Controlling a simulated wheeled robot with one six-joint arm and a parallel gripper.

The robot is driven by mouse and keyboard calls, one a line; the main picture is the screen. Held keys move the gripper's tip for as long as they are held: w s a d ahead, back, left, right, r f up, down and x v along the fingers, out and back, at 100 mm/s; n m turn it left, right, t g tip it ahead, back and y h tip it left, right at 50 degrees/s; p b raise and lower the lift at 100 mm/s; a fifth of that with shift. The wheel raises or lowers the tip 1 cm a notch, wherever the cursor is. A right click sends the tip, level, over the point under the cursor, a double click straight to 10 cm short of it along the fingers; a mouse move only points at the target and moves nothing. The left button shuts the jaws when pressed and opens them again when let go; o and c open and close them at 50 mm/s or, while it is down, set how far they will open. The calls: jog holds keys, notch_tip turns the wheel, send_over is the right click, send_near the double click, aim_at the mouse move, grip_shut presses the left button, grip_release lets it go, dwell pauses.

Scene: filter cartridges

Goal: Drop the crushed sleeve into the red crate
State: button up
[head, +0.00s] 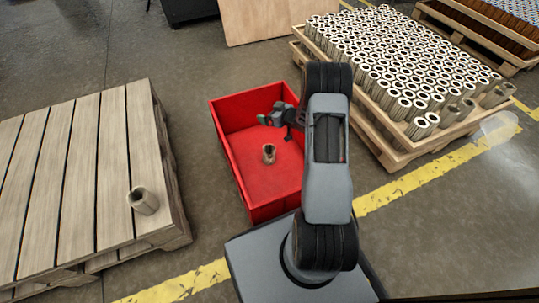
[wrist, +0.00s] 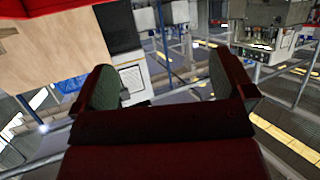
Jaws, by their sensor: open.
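The red crate (head: 226,150) stands on the floor in the middle of the head view. A metallic sleeve (head: 269,153) is inside it on the crate floor, seemingly upright; its opening looks narrow and uneven, but it is too small to be sure that it is crushed. My gripper (head: 265,119) is above the far part of the crate, apart from the sleeve. In the wrist view my gripper (wrist: 163,82) has its two fingers wide apart with nothing between them.
A wooden pallet (head: 70,185) at left bears a single sleeve (head: 143,200) near its right edge. A pallet (head: 385,140) at right carries many sleeves in rows. A wooden board (head: 260,20) stands behind the crate. Yellow lines (head: 430,172) cross the floor.

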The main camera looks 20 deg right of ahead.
jog(key=p+v, duration=0.4)
jog(key=v, duration=0.9)
jog(key=shift+d, duration=0.1)
jog(key=shift+r+p, duration=0.2)
jog(key=shift+p, duration=0.1)
